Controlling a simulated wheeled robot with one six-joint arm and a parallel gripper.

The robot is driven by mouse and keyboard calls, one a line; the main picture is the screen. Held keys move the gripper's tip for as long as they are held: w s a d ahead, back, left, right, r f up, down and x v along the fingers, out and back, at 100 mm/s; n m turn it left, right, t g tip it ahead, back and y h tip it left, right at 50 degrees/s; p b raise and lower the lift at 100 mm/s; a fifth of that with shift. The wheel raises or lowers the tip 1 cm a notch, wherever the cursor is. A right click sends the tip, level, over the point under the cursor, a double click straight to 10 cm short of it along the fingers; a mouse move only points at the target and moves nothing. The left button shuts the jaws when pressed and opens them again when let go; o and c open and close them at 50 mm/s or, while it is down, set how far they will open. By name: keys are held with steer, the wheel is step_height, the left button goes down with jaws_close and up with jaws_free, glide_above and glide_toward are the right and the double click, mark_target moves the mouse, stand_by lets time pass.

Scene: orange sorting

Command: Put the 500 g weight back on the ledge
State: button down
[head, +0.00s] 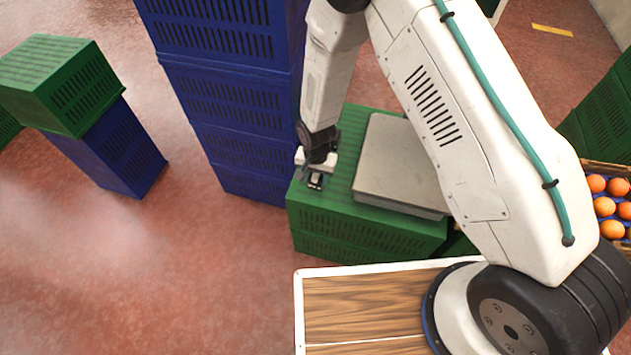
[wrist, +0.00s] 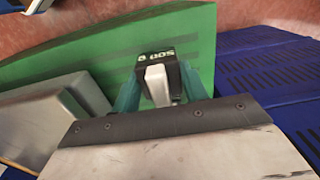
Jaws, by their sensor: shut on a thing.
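The 500 g weight (wrist: 156,58) is a dark block with pale "500 g" lettering and a light grey knob. In the wrist view, the teal fingers of my gripper (wrist: 159,88) are shut on it from both sides. In the head view, the weight (head: 316,182) shows under my gripper (head: 316,170), over the left end of the green crate top (head: 345,125), left of the scale. I cannot tell whether its underside touches the crate. I cannot tell for sure which surface is the ledge.
A grey scale (head: 395,165) lies on the green crate, close right of my gripper. A tall blue crate stack (head: 240,120) stands close on the left. A box of oranges (head: 605,205) is at the far right. Open red floor lies to the left.

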mark_target(316, 182)
steer(key=shift+w+f, duration=0.2)
steer(key=shift+f, duration=1.55)
steer(key=c, duration=0.8)
jaws_free()
steer(key=shift+f, duration=0.15)
steer(key=shift+o, duration=0.2)
